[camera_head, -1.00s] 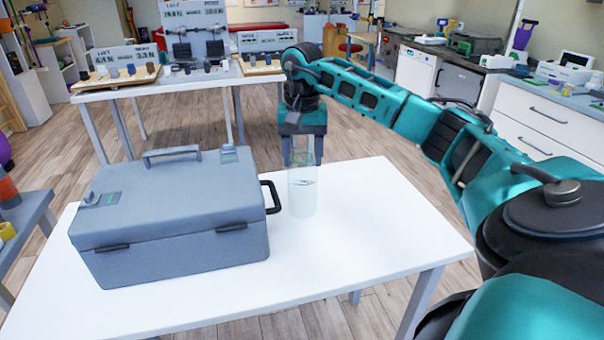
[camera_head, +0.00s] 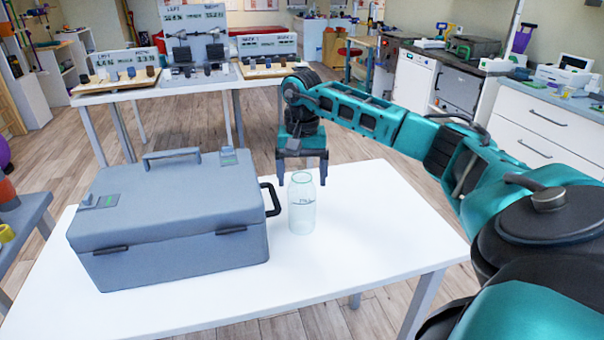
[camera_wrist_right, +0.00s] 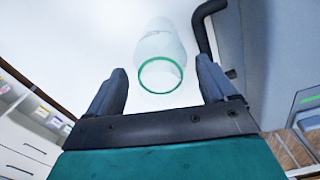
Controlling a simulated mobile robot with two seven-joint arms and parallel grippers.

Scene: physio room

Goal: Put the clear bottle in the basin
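The clear bottle (camera_head: 302,212) stands upright on the white table, just right of the grey case's side handle. In the right wrist view the bottle (camera_wrist_right: 160,48) shows its green-rimmed mouth toward the camera, ahead of and between the fingers. My right gripper (camera_head: 302,181) is open, fingers pointing down, around the level of the bottle's top and seemingly just behind it. It also shows open in the right wrist view (camera_wrist_right: 162,80), with nothing gripped. My left gripper is not in view. I see no basin that I can make out.
A large grey case (camera_head: 170,215) with handles fills the table's left part, close to the bottle. The white table (camera_head: 370,240) is clear on the right. A table with weights and signs (camera_head: 190,83) stands behind. Counters line the right wall.

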